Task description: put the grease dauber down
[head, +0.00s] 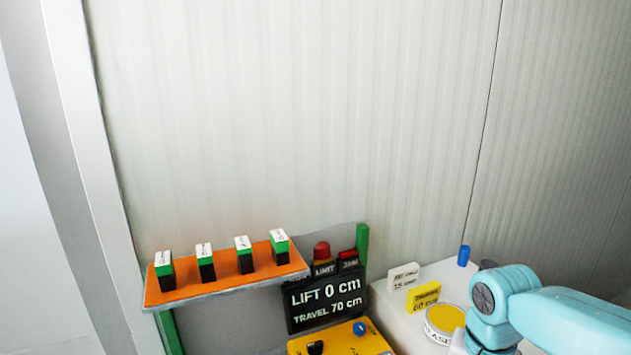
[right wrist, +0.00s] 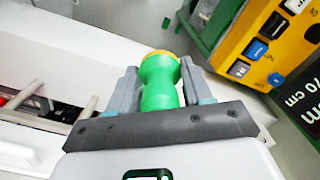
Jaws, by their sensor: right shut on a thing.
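My right gripper (right wrist: 158,82) is shut on a green waisted handle with a yellow edge at its far end, which I take to be the grease dauber (right wrist: 160,88). The handle sits between the two grey fingers in the right wrist view. What lies beyond its far end is hidden. In the head view my blue right arm comes in at the lower right, and its fingers and the dauber do not show there. A round tin with a yellow top and part of a "grease" label (head: 444,319) stands just left of that arm. My left gripper is not in view.
An orange shelf (head: 220,280) carries several green-and-black blocks. A black display (head: 325,300) reads lift 0 cm, travel 70 cm. A yellow control panel (head: 345,342) is below it. White and yellow cards (head: 424,297) and a blue piece (head: 463,255) stand on the pale surface near the tin.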

